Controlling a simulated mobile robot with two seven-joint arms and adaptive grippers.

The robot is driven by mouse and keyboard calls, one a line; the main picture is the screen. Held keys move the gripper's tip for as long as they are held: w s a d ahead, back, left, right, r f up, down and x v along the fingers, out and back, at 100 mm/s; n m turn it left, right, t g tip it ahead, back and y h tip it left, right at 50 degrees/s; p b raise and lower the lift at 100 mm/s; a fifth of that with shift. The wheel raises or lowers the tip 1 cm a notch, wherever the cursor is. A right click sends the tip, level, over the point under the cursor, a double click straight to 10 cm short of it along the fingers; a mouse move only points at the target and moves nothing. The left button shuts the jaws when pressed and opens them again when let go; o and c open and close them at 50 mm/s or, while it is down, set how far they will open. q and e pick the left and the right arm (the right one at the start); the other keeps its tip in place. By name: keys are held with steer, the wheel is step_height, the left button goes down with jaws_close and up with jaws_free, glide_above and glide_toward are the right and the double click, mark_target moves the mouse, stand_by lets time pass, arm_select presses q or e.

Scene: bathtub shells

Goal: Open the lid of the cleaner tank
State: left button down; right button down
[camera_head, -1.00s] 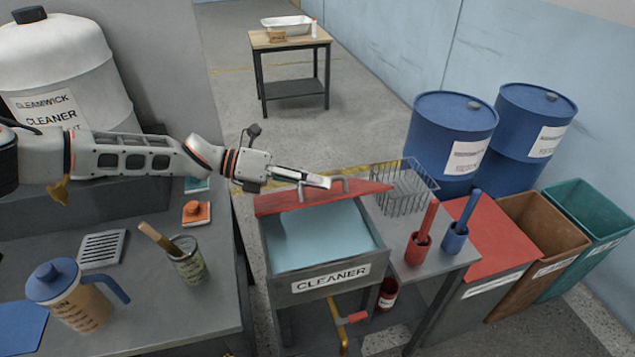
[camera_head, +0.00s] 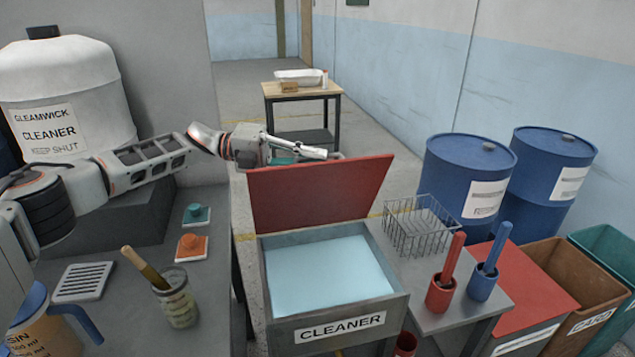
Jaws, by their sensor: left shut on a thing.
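The cleaner tank (camera_head: 338,328) is a grey box labelled CLEANER, with light blue liquid (camera_head: 328,274) inside. Its red lid (camera_head: 320,192) stands raised at the tank's far edge, tilted up so that its underside faces me. My left gripper (camera_head: 326,154) is at the lid's top edge, behind it, shut on the lid's handle, which is mostly hidden by the lid. My right gripper is not in view.
A wire basket (camera_head: 420,228) and red (camera_head: 444,285) and blue (camera_head: 485,278) brush holders stand on a side table right of the tank. Blue drums (camera_head: 466,180) and bins (camera_head: 548,285) are further right. A bench with a jar (camera_head: 177,303) and a jug (camera_head: 40,325) is at left.

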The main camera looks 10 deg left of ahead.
arm_select(q)
steer(key=shift+w+a+r+n+b, duration=0.1)
steer(key=shift+w+a+n+b, duration=0.1)
steer(key=shift+w+b, duration=0.2)
steer(key=shift+w+a+r+n+b, duration=0.1)
steer(key=shift+w+a+b, duration=0.05)
steer(key=shift+w+b, duration=0.2)
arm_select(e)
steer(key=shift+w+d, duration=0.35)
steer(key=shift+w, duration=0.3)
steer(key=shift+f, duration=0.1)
arm_select(q)
steer(key=c, duration=2.2)
jaws_free()
steer(key=shift+o, duration=0.2)
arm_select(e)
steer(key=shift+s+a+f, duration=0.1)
arm_select(q)
steer(key=a, duration=1.2)
steer(key=shift+r, duration=0.3)
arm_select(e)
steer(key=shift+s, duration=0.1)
